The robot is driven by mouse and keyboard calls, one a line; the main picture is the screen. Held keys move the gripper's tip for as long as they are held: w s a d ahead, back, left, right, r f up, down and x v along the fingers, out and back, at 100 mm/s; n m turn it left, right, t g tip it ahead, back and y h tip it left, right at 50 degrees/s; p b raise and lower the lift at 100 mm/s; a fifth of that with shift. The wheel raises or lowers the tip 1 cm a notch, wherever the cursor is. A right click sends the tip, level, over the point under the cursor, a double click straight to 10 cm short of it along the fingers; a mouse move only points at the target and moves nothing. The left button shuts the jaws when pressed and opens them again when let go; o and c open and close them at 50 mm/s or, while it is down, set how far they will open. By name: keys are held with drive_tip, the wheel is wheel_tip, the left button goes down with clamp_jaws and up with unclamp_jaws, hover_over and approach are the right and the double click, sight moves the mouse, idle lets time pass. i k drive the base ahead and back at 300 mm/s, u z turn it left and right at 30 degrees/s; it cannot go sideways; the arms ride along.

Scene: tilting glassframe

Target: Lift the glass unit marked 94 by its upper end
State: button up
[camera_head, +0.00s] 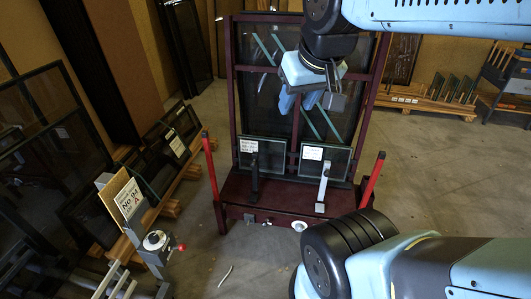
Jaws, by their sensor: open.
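A tan board with a white label that seems to read "No 94" (130,197) stands tilted at the left, beside a grey metal stand. Two small framed glass panes stand on the dark red tilting frame (232,185): a left pane (274,158) and a right pane (335,162). Each bears a white label too small to read, so I cannot tell whether either is marked 94. An upright clamp stands in front of each pane. My gripper (312,101) is open, above and apart from the panes, in front of the frame's large glass. Its fingertips are partly hidden.
Red posts (374,178) rise at both sides of the frame. Dark framed panels (160,150) lean on a wooden rack at the left. A white bowl-like thing (299,225) is at the frame's foot. A wooden pallet (430,100) is at back right. Floor at right is clear.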

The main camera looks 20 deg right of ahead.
sight(272, 152)
drive_tip(key=u, duration=0.15)
drive_tip(key=i, duration=0.9)
drive_tip(key=z, duration=0.05)
